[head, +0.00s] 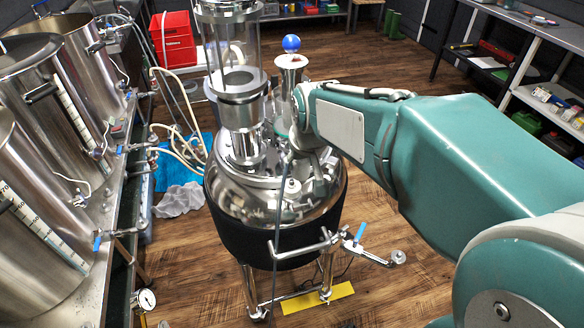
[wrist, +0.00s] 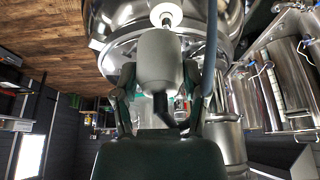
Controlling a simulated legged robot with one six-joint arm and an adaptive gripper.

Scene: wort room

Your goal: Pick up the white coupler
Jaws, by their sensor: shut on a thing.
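The white coupler (wrist: 160,58) looks like a pale grey-white rounded cylinder in the middle of the wrist view. My gripper (wrist: 160,78) is shut on it, with one dark green finger on each side. A dark part shows below the coupler, between the fingers. Beyond the coupler is the shiny steel vessel, with a small white round fitting (wrist: 166,14) just past the coupler's end. I cannot tell whether the coupler touches that fitting. In the head view my arm reaches over the vessel (head: 262,203), and the arm's end and the vessel's fittings largely hide the fingers and coupler.
A glass column (head: 228,45) and a steel funnel with a blue ball (head: 291,43) rise close beside my wrist. Steel tanks (head: 40,150) line the left bench. Pipes with a blue-handled valve (head: 360,232) stick out in front. Wooden floor is open at right.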

